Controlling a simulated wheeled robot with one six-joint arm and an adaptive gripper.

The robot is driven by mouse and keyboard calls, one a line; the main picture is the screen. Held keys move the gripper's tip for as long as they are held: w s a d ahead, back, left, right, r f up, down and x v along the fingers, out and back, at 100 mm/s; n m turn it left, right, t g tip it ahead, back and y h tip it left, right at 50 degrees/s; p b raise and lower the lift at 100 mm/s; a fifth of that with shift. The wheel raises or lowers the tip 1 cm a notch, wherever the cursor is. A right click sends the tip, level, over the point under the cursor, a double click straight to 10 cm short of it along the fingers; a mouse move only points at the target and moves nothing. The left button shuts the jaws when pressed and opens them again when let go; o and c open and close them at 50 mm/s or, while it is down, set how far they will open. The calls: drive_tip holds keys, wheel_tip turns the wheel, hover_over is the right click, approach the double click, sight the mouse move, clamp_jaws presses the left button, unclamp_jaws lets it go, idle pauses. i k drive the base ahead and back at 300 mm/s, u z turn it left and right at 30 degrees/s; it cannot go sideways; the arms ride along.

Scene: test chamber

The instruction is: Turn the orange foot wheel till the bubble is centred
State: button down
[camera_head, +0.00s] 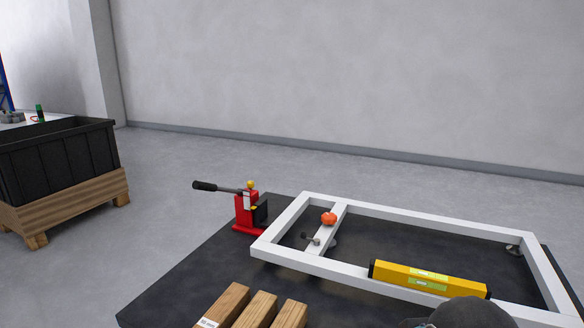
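The orange foot wheel (328,218) is a small knob on the short crossbar of a white rectangular frame (275,252). The frame lies over a dark platform (190,278). A yellow spirit level (390,273) rests along the frame's near rail. Its yellow-green windows (428,278) face me, but the bubble is too small to make out. My gripper is not in view. A dark rounded shape at the bottom right edge covers part of the near rail; I cannot tell which part it is.
A red tool with a black lever (246,212) stands left of the frame. Wooden blocks (258,309) lie at the near edge. A small metal foot (514,250) shows at the frame's far right. A black crate (60,160) on a wooden pallet stands left. Grey floor is clear behind.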

sight(330, 219)
drive_tip(key=z, duration=1.9)
drive_tip(key=k, duration=0.7)
drive_tip(key=u, duration=1.2)
drive_tip(key=i, duration=0.5)
drive_tip(key=z, duration=0.05)
